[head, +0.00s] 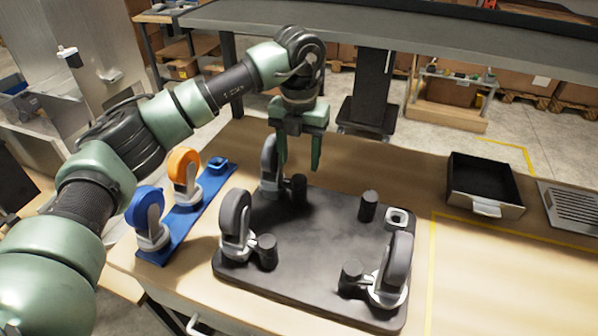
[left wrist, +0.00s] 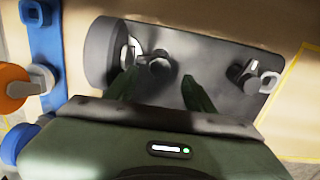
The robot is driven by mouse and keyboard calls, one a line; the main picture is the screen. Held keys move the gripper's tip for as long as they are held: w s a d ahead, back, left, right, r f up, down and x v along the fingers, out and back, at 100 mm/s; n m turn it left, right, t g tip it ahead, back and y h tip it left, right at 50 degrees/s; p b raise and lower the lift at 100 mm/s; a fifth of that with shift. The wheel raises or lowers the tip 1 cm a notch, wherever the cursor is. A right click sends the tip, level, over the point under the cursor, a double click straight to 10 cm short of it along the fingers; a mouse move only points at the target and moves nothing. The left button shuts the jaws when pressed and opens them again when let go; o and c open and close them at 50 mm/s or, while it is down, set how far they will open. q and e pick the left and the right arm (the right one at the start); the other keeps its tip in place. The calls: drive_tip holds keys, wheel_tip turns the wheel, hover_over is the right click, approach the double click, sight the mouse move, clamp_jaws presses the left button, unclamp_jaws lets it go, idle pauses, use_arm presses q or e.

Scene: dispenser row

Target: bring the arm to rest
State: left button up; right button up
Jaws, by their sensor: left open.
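My left gripper (head: 300,150) is open above the far left part of a black plate (head: 310,235), with nothing visible between its fingers. In the left wrist view the two green fingers (left wrist: 158,90) are spread over the plate. One grey-wheeled caster (head: 269,165) stands at the plate's far left corner, just beside and partly behind the fingers. Two more grey-wheeled casters stand on the plate, one at the near left (head: 235,225) and one at the near right (head: 396,270). I cannot tell whether a finger touches the far caster. My right gripper does not show.
A blue strip (head: 190,218) left of the plate holds a blue-wheeled caster (head: 147,215), an orange-wheeled caster (head: 184,170) and an empty-looking far seat (head: 218,166). A black open bin (head: 484,180) and a metal grate (head: 575,208) sit at right. The table's right front is bare.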

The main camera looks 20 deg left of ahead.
use_arm(q)
drive_tip(key=shift+r, duration=1.3)
